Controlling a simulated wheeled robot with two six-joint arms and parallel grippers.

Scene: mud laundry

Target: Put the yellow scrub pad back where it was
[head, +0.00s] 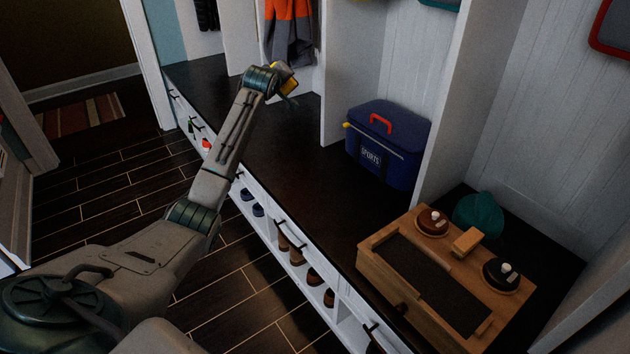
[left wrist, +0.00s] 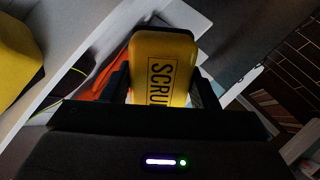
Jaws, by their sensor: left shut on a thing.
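The yellow scrub pad (left wrist: 160,62) is held in my left gripper (left wrist: 160,90), with part of the word "SCRUB" showing on its face in the left wrist view. In the head view the left arm reaches out over the far part of the dark bench (head: 305,195), and a small bit of yellow (head: 288,82) shows at the wrist. The left gripper (head: 287,92) is mostly hidden behind the wrist there. My right gripper is in neither view.
A blue sports cooler (head: 388,140) with a red handle stands on the bench. A wooden shoe-care box (head: 383,258) with brushes sits nearer, beside a teal cap (head: 478,213). White dividers (head: 352,70) split the bench. Shoes fill cubbies below. An orange and grey garment (head: 289,30) hangs behind.

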